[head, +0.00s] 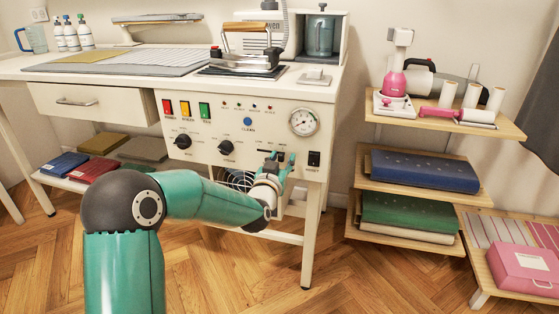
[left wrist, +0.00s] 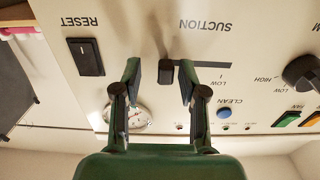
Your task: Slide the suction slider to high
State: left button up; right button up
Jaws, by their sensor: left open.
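The suction slider's dark knob (left wrist: 166,72) shows in the left wrist view, where the panel appears upside down. It stands at the left end of its slot (left wrist: 205,64); the word LOW is near the slot's right end. No HIGH label shows at the knob's end, where a finger may cover it. My left gripper (left wrist: 161,78) is open, with one finger on each side of the knob and a visible gap to each. In the head view my left gripper (head: 283,162) is at the panel's lower right and partly covers the slider area. My right gripper is not in view.
The white control panel (head: 200,140) carries a gauge (head: 303,122), a black RESET switch (head: 314,159), a blue CLEAN button (head: 248,121), coloured switches and two dials. A round fan grille (head: 236,180) is below. Wooden shelves (head: 450,122) stand to the right.

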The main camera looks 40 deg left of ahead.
pick_arm(q)
jog(key=v, duration=1.2)
jog(key=shift+d+f, duration=0.1)
